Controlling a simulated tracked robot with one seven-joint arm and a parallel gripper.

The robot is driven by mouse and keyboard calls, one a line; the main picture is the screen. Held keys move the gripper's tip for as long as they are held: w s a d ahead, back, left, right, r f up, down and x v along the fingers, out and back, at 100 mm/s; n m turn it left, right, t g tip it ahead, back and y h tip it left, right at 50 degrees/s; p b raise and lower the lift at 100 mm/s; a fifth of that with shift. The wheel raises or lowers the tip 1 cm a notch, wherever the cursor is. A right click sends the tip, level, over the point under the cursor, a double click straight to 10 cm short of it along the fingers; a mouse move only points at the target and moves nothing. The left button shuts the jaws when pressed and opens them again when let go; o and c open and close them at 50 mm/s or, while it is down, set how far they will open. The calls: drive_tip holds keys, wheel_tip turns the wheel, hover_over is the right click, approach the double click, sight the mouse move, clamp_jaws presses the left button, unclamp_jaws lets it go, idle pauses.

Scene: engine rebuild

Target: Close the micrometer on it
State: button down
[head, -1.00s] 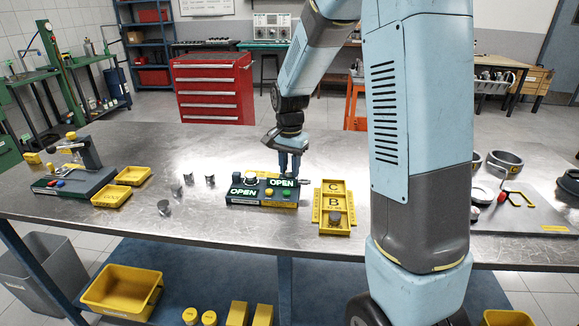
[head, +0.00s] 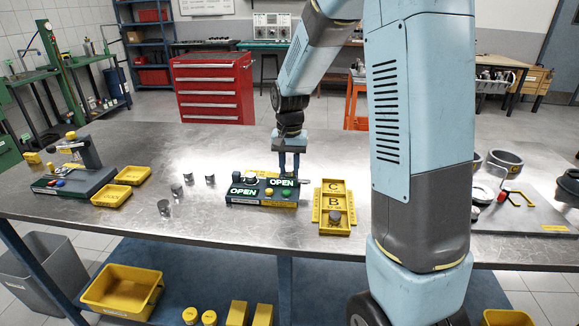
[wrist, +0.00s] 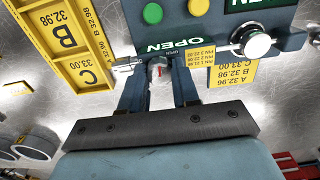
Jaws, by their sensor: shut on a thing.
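The micrometer station (head: 262,196) is a dark block on the bench with two lit green OPEN signs. It also shows upside down in the wrist view (wrist: 205,25). A silver spindle end (head: 305,181) sticks out at its right, beside my left finger in the wrist view. My gripper (wrist: 157,78) points down at the right-hand half, its fingers shut on a small light knob-like part with a red mark (wrist: 157,68). The fingers partly hide it, and I cannot tell whether it is a knob or a pin. A silver round piece (wrist: 257,43) sits in the other half.
A yellow tray marked C and B (head: 335,205) stands close at the right, with a grey cylinder in its near end. Several loose metal cylinders (head: 177,190) stand to the left. Another gauge stand (head: 75,180) and two yellow trays (head: 132,175) are farther left.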

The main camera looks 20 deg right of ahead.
drive_tip(key=n, duration=0.4)
drive_tip(key=shift+n, duration=0.3)
drive_tip(key=n, duration=1.4)
drive_tip(key=shift+r+n, duration=0.1)
drive_tip(key=shift+n, duration=0.6)
drive_tip(key=c, duration=0.8)
unclamp_jaws()
